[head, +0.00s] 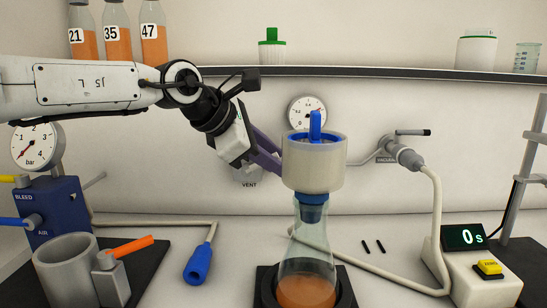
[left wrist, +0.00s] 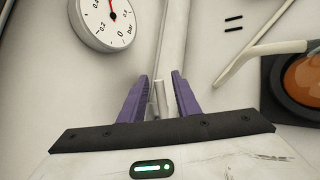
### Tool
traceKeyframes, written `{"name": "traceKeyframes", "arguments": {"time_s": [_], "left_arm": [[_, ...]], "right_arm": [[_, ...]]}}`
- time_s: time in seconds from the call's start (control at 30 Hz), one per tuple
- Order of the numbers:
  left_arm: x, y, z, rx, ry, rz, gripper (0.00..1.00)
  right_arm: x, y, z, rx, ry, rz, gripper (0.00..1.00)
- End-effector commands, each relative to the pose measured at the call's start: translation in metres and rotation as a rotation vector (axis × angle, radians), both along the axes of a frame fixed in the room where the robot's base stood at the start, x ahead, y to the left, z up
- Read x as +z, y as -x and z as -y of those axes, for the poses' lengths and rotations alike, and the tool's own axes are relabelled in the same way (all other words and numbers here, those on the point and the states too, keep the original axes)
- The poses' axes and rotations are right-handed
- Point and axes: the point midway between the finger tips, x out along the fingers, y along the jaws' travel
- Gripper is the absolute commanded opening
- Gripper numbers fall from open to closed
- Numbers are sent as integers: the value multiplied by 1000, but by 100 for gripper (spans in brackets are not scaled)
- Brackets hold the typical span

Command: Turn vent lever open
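The grey round vent fitting (head: 247,177) is on the back wall above the VENT label, partly hidden behind my left gripper. My left gripper (head: 272,158) is in front of the wall, left of the filter funnel (head: 313,172). In the left wrist view its two purple fingers (left wrist: 159,88) stand apart. A small pale grey lever (left wrist: 160,97) shows between them, with visible gaps on both sides. I cannot tell how deep the lever sits between the fingers. My right gripper is not in view.
The flask (head: 305,270) of orange juice stands under the funnel, close to my left gripper. A gauge (head: 307,112) is on the wall behind; it also shows in the left wrist view (left wrist: 106,20). Shelf (head: 380,71) runs above.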

Motion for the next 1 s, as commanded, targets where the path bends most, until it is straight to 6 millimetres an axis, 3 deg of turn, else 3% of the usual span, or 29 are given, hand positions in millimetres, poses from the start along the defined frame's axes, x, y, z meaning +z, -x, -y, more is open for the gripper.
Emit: {"name": "traceKeyframes", "arguments": {"time_s": [0.07,0.23,0.67,1.0], "left_arm": [[0,0,0,0,0,0,29],[0,0,0,1,1,-1,1],[0,0,-2,2,29,-2,0],[6,-1,-10,4,230,-1,0]], "right_arm": [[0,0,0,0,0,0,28],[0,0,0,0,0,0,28],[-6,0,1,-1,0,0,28],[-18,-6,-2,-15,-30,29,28]]}}
